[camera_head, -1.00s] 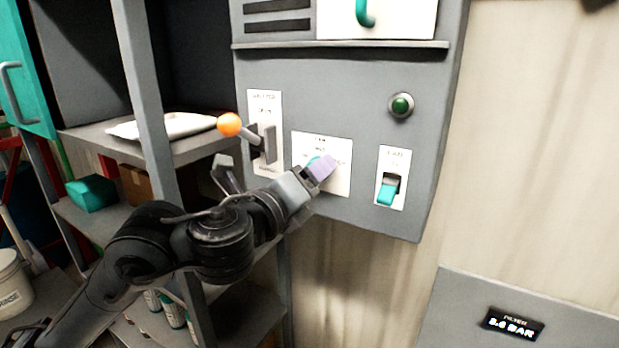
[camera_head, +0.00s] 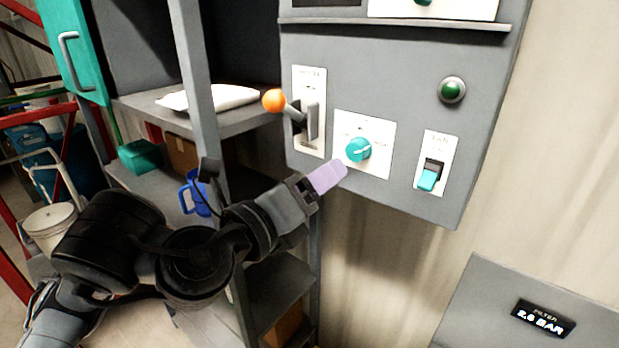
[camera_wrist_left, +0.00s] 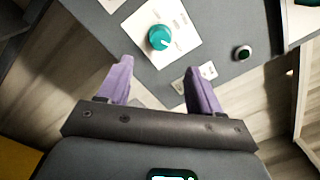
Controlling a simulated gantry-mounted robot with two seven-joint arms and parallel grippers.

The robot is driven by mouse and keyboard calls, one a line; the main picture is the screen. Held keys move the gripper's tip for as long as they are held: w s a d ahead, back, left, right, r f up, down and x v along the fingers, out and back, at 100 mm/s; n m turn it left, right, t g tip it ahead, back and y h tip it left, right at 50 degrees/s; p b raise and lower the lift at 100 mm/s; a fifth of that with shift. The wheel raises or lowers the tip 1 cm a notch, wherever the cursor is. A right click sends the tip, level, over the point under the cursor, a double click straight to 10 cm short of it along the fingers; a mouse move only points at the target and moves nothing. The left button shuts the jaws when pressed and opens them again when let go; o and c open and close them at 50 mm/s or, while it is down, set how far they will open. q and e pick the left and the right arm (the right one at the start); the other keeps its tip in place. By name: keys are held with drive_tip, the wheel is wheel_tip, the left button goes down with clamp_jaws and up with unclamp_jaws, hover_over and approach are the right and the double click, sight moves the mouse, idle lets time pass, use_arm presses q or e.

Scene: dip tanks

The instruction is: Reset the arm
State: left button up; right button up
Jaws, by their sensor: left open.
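My left gripper (camera_head: 326,178) has pale purple fingers and stands just below and in front of the grey control panel (camera_head: 385,95). In the left wrist view the left gripper (camera_wrist_left: 160,82) is open, with nothing between its fingers. The teal rotary knob (camera_head: 357,149) sits on a white plate, just above and right of the fingertips, apart from them. It also shows ahead of the fingers in the left wrist view (camera_wrist_left: 158,38). My right gripper is not in view.
The panel also carries an orange-ball lever (camera_head: 274,100), a green button (camera_head: 452,90) and a teal rocker switch (camera_head: 429,176). A grey shelf rack (camera_head: 200,90) stands close on the left. A filter display (camera_head: 543,317) reads about 2.6 BAR at lower right.

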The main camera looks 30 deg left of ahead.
use_arm(q)
drive_tip(key=shift+s+a, duration=0.1)
drive_tip(key=shift+s, duration=0.45)
drive_tip(key=shift+f, duration=0.1)
drive_tip(key=s+d+f+n+g+h+p, duration=0.1)
drive_tip(key=s+d+f+n+g+p, duration=0.2)
drive_tip(key=f, duration=0.7)
drive_tip(key=s+d+f+n+g+h+p, duration=0.1)
drive_tip(key=s+d+f+n+g+p, duration=0.2)
drive_tip(key=f, duration=0.7)
drive_tip(key=s+d+f+n+g+h+p, duration=0.1)
drive_tip(key=s+d+f+g, duration=0.3)
drive_tip(key=f, duration=0.6)
drive_tip(key=s+a+f+n+g+y+p, duration=0.2)
drive_tip(key=s+a+f+n, duration=0.2)
drive_tip(key=n, duration=0.6)
drive_tip(key=s+a+f+n+g+y+p, duration=0.2)
drive_tip(key=s+a+f+n, duration=0.3)
drive_tip(key=s+a+n, duration=0.3)
drive_tip(key=shift+s+f+n+y, duration=0.25)
drive_tip(key=shift+s+n+y, duration=0.2)
drive_tip(key=shift+n+y, duration=0.45)
